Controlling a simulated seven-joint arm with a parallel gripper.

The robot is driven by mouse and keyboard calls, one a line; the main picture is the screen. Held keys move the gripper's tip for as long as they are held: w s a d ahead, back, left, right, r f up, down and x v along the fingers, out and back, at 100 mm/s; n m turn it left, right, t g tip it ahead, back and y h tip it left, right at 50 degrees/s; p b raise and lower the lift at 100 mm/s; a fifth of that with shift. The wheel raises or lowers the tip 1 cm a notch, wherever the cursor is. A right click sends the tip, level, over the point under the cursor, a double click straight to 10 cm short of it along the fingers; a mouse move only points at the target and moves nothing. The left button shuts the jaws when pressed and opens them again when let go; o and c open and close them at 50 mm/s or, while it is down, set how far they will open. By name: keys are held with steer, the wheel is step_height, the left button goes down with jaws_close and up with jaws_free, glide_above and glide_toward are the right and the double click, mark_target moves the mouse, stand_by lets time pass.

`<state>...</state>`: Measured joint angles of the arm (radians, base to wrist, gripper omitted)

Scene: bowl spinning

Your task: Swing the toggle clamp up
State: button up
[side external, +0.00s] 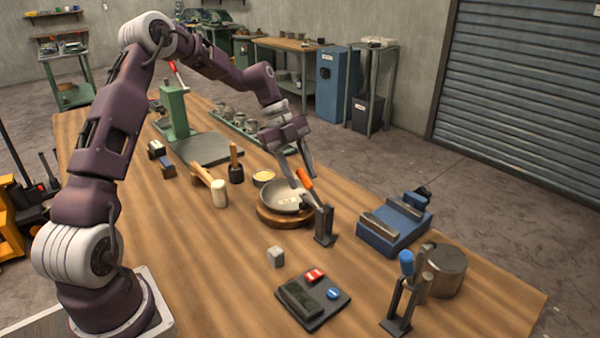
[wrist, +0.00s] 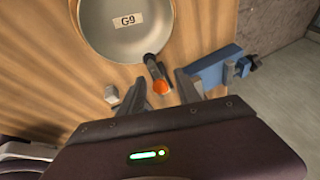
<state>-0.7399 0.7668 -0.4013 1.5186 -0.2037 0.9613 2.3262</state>
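A grey metal bowl (side external: 285,195) sits on a round wooden base (side external: 283,216); its label "G9" shows in the wrist view (wrist: 125,22). A toggle clamp (side external: 324,222) with an orange handle (side external: 304,178) stands at the bowl's right edge. Its orange tip (wrist: 161,87) also shows in the wrist view. My gripper (side external: 299,169) is above the bowl and clamp, with its fingers apart. In the wrist view the orange tip lies between the fingers (wrist: 163,91); I cannot tell whether they touch it. A second toggle clamp (side external: 399,307) with a blue handle (side external: 406,262) stands at the front right.
A blue vise (side external: 394,228) and a metal cylinder (side external: 446,270) stand to the right.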

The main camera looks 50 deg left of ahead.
jaws_close()
steer(key=shift+r, duration=0.1)
stand_by(1.2)
